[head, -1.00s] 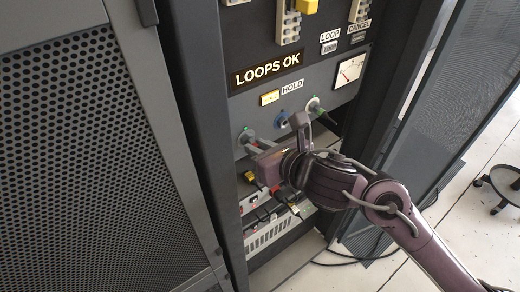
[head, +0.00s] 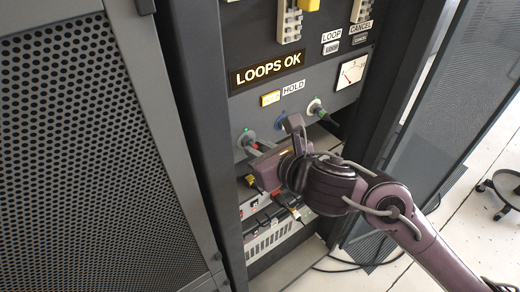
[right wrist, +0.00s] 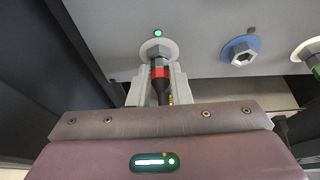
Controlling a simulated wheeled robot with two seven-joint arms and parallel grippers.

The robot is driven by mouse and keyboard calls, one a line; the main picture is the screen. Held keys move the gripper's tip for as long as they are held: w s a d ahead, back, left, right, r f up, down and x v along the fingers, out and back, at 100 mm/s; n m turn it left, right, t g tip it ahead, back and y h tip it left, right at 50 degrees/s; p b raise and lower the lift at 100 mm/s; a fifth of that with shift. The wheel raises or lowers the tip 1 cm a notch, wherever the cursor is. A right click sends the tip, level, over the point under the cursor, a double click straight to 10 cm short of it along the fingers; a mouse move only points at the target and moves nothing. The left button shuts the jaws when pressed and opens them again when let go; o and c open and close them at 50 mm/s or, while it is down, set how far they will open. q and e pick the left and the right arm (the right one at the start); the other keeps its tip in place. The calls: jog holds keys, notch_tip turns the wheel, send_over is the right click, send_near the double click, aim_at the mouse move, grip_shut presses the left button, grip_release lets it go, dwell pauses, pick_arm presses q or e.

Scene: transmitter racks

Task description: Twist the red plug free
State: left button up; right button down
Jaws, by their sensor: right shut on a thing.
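The red plug (right wrist: 160,72), a black plug with a red band, sits at the left socket (right wrist: 155,48) of the grey panel, under a small green light. In the head view a bit of the red plug (head: 254,146) shows at the gripper's tip. My right gripper (right wrist: 159,84) is shut on the plug, one grey finger on each side. The right gripper also shows in the head view (head: 256,148), pointing left at the socket. The plug's lower end is partly hidden by the gripper body. My left gripper is in no view.
Right of the red plug are an empty blue-ringed socket (right wrist: 241,52) and a green-banded plug (head: 317,107) in its socket. Below are equipment units with cables (head: 280,212). A perforated door (head: 90,150) stands at left, another (head: 445,130) at right.

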jog(key=shift+s+a+f+n+t+h+b, duration=0.1)
jog(key=shift+n+t+h+b, duration=0.45)
jog(key=shift+b, duration=0.7)
jog(key=shift+a+n+t+h+b, duration=0.2)
jog(key=shift+n+b, duration=0.55)
jog(key=shift+b, duration=0.5)
jog(key=shift+d, duration=0.1)
